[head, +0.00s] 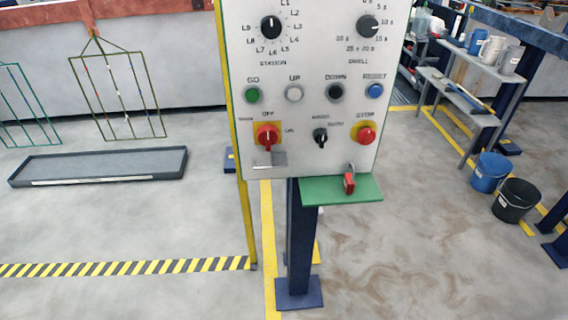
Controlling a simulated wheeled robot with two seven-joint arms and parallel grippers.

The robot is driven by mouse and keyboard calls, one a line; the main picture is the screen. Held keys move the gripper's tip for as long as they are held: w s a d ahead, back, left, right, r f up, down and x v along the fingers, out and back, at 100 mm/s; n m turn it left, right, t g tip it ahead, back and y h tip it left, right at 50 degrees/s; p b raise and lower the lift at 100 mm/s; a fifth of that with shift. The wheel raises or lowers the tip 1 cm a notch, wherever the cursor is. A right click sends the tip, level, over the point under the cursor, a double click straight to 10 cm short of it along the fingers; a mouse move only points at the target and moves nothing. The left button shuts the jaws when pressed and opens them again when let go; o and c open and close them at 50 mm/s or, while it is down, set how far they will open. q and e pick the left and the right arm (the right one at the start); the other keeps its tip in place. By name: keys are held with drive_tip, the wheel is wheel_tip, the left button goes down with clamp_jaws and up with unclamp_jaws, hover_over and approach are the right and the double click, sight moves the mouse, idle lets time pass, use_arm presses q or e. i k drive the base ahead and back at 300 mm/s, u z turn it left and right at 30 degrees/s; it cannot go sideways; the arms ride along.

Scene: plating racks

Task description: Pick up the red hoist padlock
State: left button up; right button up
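The red padlock (349,184) is small, with a grey metal shackle at its top. It is at the green shelf (325,191) below the right part of the control panel (310,110). The shackle rises in front of the panel's lower edge; I cannot tell whether it hooks onto anything. A red rotary switch (267,137) on a yellow plate, marked OFF and ON, sits at the panel's lower left, with a grey metal bracket (270,160) below it. Neither of my grippers is in view.
A dark blue post (301,240) carries the panel, beside a yellow upright (246,220). A low grey tray (100,166) lies on the floor at left. A bench (468,105), a blue bucket (490,172) and a black bucket (516,200) stand at right. Floor in front is open.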

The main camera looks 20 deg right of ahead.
sight(349, 187)
drive_tip(key=z, duration=1.05)
drive_tip(key=i, duration=0.35)
drive_tip(key=u, duration=0.95)
